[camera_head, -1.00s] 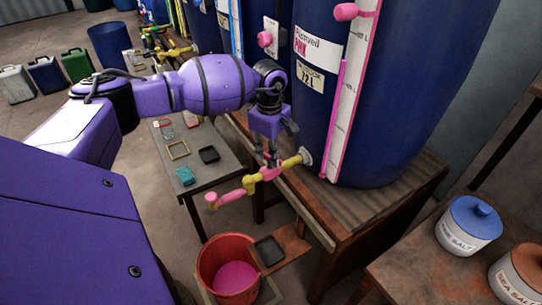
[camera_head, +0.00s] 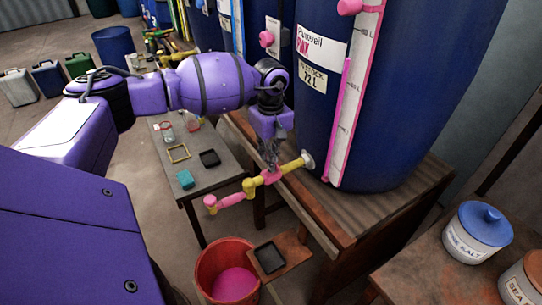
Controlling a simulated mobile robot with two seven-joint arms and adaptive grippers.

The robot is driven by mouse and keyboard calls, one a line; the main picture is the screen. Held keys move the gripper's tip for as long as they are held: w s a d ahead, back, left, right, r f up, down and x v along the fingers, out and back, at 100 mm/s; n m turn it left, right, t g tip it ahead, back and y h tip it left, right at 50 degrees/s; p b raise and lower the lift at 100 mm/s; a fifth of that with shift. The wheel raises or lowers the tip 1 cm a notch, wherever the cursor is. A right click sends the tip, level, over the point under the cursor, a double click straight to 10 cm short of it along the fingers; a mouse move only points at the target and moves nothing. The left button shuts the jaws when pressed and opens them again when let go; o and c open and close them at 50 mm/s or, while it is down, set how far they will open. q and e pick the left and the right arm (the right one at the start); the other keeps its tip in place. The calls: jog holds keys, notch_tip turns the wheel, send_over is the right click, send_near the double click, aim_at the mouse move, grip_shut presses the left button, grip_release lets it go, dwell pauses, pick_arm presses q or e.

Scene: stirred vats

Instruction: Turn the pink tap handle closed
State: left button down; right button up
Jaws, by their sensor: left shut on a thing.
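The tap sticks out from the low front of a large blue vat (camera_head: 400,100) with a pink label and level strip. Its yellow pipe (camera_head: 293,165) leads to the pink tap handle (camera_head: 271,177), then a yellow joint (camera_head: 250,188) and a pink outer section (camera_head: 230,199). My left gripper (camera_head: 270,163) comes down from above and is shut on the pink handle; its fingers partly hide the handle. My right gripper is not in view.
A red bucket (camera_head: 206,262) with pink liquid stands below the tap. A small table (camera_head: 215,180) with trays and a teal block is at left. The wooden stand (camera_head: 345,225) bears the vat. Jars, including a blue-lidded one (camera_head: 478,238), are at right.

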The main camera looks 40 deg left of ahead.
pick_arm(q)
jog(key=c, duration=1.8)
grip_release()
jog(key=shift+c, duration=0.2)
jog(key=shift+r, duration=0.1)
notch_tip(320, 180, up, 12)
